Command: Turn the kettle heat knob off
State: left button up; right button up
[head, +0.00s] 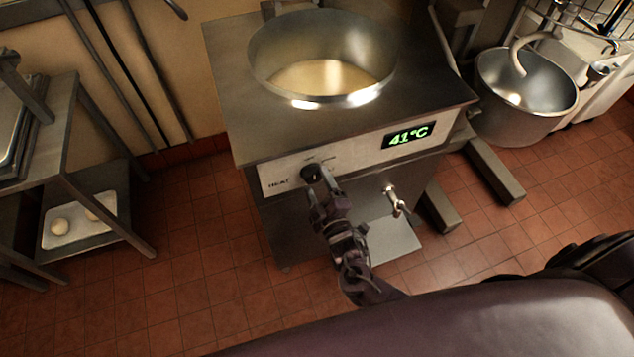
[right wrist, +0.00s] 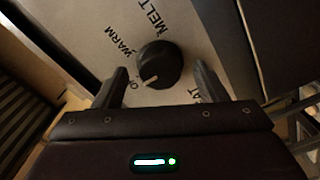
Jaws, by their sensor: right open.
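The black round heat knob (head: 311,173) is on the front panel of the steel kettle (head: 320,125). In the right wrist view the knob (right wrist: 160,62) has a white pointer mark aimed down and left, close to the partly covered OFF label; WARM and MELT lie further round the dial. My right gripper (head: 321,187) is open in front of the panel. In the right wrist view its fingers (right wrist: 161,74) stand on either side of the knob, with gaps visible on both sides. My left gripper is not in view.
A green display (head: 408,135) on the panel reads 41°C. A drain tap (head: 395,201) sticks out below it. The kettle bowl holds pale liquid (head: 325,76). A mixer bowl (head: 525,95) stands right; a steel rack (head: 65,140) stands left. Tiled floor between is clear.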

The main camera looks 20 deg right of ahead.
jog(key=s, duration=0.7)
jog(key=shift+d+b, duration=0.15)
jog(key=shift+b, duration=0.3)
jog(key=s+d+f+m+g, duration=0.2)
jog(key=s+f+g, duration=0.15)
jog(key=f, duration=0.55)
jog(key=s+d+f+m+g+h, duration=0.1)
jog(key=s+d+f+g, duration=0.25)
jog(key=f, duration=0.55)
jog(key=s+d+f+m+g, duration=0.1)
jog(key=s+f+m+g, duration=0.1)
jog(key=s+f, duration=0.5)
jog(key=s+f+m+g, duration=0.2)
jog(key=s+f+g, duration=0.2)
jog(key=s, duration=0.5)
jog(key=s+f+m+g, duration=0.3)
jog(key=s+f+g, duration=0.1)
jog(key=s+f, duration=0.5)
jog(key=shift+s+d, duration=0.4)
jog(key=shift+s, duration=0.2)
